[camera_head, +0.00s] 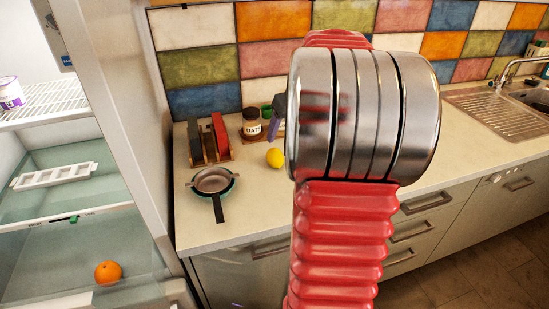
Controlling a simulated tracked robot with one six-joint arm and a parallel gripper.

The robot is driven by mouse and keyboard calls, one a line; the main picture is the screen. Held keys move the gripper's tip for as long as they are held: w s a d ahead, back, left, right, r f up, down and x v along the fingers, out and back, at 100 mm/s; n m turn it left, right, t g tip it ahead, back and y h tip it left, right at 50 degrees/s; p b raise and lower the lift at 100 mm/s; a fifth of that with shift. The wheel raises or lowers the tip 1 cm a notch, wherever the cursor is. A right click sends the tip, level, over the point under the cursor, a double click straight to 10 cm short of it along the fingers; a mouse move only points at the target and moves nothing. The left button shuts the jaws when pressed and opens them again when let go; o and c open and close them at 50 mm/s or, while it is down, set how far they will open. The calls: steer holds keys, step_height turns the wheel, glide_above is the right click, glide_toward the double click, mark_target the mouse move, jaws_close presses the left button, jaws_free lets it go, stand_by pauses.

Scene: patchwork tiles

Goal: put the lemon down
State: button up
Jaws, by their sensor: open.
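The yellow lemon (275,158) rests on the light countertop (243,217), just left of my red and metal arm. My gripper (278,118) shows only in part, as a dark grey finger above the lemon. The rest of the gripper is hidden behind my arm's metal joint. The visible finger is apart from the lemon, and the gripper is open.
A pan (214,182) with a black handle sits at the counter's front left. A rack (208,143) and a brown jar (252,123) stand behind it. An open fridge at left holds an orange (108,272). A sink (530,98) is at far right.

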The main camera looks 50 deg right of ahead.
mark_target(276, 152)
steer(key=x, duration=0.8)
steer(key=shift+f, duration=0.1)
steer(key=shift+d+f, duration=0.1)
steer(key=shift+f, duration=0.1)
steer(key=shift+w, duration=0.1)
steer(key=shift+x, duration=2.6)
steer(key=shift+d, duration=0.1)
steer(key=c, duration=1.3)
steer(key=shift+r, duration=0.15)
